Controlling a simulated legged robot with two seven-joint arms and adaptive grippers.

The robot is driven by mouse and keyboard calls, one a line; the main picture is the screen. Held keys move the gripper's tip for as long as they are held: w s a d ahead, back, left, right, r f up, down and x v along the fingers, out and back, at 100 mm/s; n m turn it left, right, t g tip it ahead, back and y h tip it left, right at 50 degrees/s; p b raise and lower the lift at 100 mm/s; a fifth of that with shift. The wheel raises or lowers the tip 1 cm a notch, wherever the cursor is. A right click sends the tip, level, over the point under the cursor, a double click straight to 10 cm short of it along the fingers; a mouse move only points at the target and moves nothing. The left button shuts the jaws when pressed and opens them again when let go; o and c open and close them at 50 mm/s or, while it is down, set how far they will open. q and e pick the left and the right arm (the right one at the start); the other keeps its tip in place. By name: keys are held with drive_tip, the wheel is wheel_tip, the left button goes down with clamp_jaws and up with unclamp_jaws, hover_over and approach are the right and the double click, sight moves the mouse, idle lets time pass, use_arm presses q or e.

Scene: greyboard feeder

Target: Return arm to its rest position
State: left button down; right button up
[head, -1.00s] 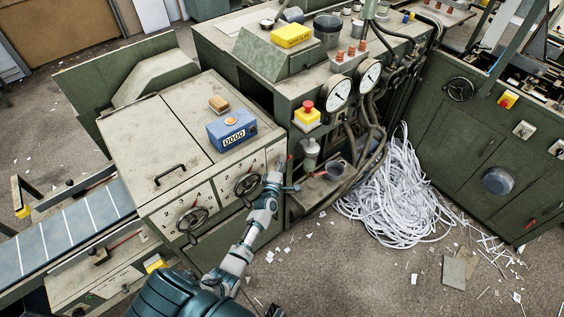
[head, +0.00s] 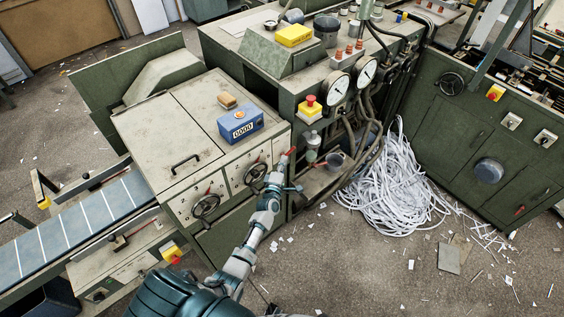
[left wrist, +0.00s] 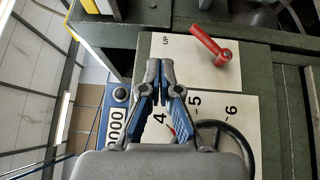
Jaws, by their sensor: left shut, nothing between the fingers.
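My left arm comes in from the bottom of the head view. My left gripper (head: 280,172) is in front of the green machine's front, close to a red lever (head: 291,152). In the left wrist view the gripper's two fingers (left wrist: 160,66) are together with nothing between them. There the red lever (left wrist: 211,43) stands to the right of the fingertips on a white plate marked UP, apart from the fingers. A handwheel (left wrist: 222,148) shows behind the gripper body, partly hidden. My right gripper is not in view.
A blue counter box (head: 240,124) sits on the cabinet top (head: 175,135). Another handwheel (head: 205,206) and a blue conveyor (head: 80,222) are at the left. Hoses and a heap of paper strips (head: 395,190) lie to the right. Open floor (head: 350,270) is in front.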

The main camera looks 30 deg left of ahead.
use_arm(q)
drive_tip(key=s+d+f+m+g+h+b, duration=0.1)
drive_tip(key=s+d+f+m+g, duration=0.25)
drive_tip(key=s+f, duration=0.65)
drive_tip(key=s+d+f+m+g+h, duration=0.2)
drive_tip(key=s+f+m, duration=0.3)
drive_tip(key=f, duration=0.9)
drive_tip(key=s+d+f+m+g+h+b, duration=0.1)
drive_tip(key=s+d+f+m+g, duration=0.2)
drive_tip(key=s+f, duration=0.7)
drive_tip(key=s+f+m+g, duration=0.3)
drive_tip(key=s+f+m, duration=0.1)
drive_tip(key=s, duration=0.7)
drive_tip(key=s+f+m+g+b, duration=0.1)
drive_tip(key=s+f+m+g, duration=0.1)
drive_tip(key=s+f, duration=0.5)
drive_tip(key=s+f+m+g, duration=0.3)
drive_tip(key=s+f+m, duration=0.2)
drive_tip(key=s, duration=1.1)
drive_tip(key=shift+s+a+f+m+g, duration=0.35)
drive_tip(key=shift+s+a+f, duration=0.05)
drive_tip(key=shift+f, duration=0.2)
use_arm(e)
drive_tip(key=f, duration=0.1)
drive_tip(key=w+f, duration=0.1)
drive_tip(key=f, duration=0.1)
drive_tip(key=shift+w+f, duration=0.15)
